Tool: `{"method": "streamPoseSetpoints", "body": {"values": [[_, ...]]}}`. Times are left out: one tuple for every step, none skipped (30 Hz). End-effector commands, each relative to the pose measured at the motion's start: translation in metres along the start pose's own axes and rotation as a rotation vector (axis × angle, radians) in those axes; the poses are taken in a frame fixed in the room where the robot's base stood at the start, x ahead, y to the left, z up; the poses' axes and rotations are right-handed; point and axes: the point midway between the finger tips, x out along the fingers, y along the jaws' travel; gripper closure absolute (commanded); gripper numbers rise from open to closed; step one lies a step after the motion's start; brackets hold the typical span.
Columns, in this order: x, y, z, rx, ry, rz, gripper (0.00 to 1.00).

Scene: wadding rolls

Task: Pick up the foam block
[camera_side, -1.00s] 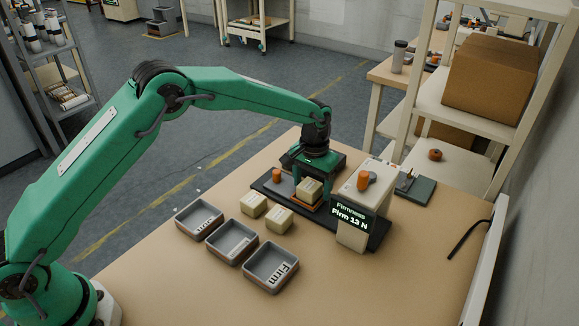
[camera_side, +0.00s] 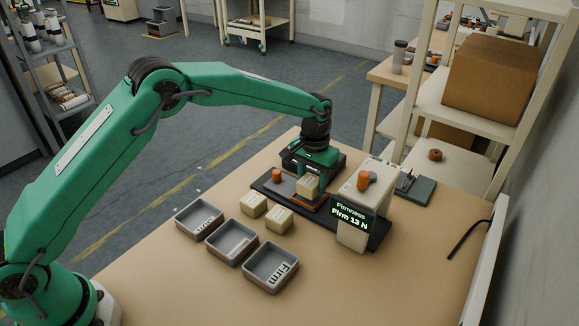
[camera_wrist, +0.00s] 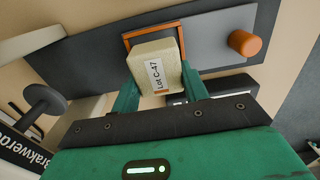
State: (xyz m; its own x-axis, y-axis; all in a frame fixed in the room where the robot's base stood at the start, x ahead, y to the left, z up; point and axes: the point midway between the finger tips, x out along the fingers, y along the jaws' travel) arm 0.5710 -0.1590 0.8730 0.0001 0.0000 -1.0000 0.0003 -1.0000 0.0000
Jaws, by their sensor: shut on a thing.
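A cream foam block (camera_side: 307,185) with a label sits between the jaws of my gripper (camera_side: 311,184) over the tester's dark plate. In the wrist view the foam block (camera_wrist: 156,67) reads "Lot C-47", and the green fingers of my gripper (camera_wrist: 160,88) are shut on its two sides. An orange-framed pad (camera_side: 305,201) shows below the block, and the block appears slightly raised from it. The tester's display (camera_side: 352,212) reads "Firmness, Firm 13 N".
Two more foam blocks (camera_side: 253,204) (camera_side: 277,220) lie on the table. Three grey trays stand in front, one marked "Firm" (camera_side: 271,284). An orange knob (camera_side: 277,175) stands on the tester plate (camera_side: 262,185). Shelving is at the right.

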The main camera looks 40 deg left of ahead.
Motion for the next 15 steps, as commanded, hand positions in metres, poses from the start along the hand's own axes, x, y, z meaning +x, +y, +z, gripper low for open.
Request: {"method": "streamPoseSetpoints", "body": {"values": [[-0.007, 0.000, 0.000, 0.000, 0.002, 0.001, 0.80], [-0.011, 0.000, 0.000, 0.000, 0.002, 0.001, 0.80], [-0.017, 0.000, -0.001, 0.000, 0.003, 0.001, 0.80], [-0.021, 0.000, -0.001, 0.000, 0.003, 0.001, 0.80], [-0.026, 0.000, -0.001, 0.000, 0.003, 0.001, 0.80], [-0.032, 0.000, -0.001, 0.000, 0.003, 0.001, 0.80], [-0.037, 0.000, -0.001, 0.000, 0.004, 0.001, 0.80], [-0.042, 0.000, -0.001, 0.000, 0.003, 0.001, 0.80], [-0.048, 0.000, -0.001, 0.000, 0.004, 0.001, 0.80], [-0.052, 0.000, -0.001, 0.000, 0.003, 0.001, 0.80], [-0.057, 0.000, -0.001, 0.000, 0.002, 0.001, 0.80], [-0.062, 0.000, -0.001, 0.000, 0.003, 0.001, 0.80], [-0.066, 0.000, -0.001, 0.000, 0.003, 0.001, 0.80], [-0.070, 0.000, -0.001, 0.000, 0.002, 0.001, 0.80], [-0.074, 0.000, -0.001, 0.000, 0.002, 0.001, 0.80]]}}
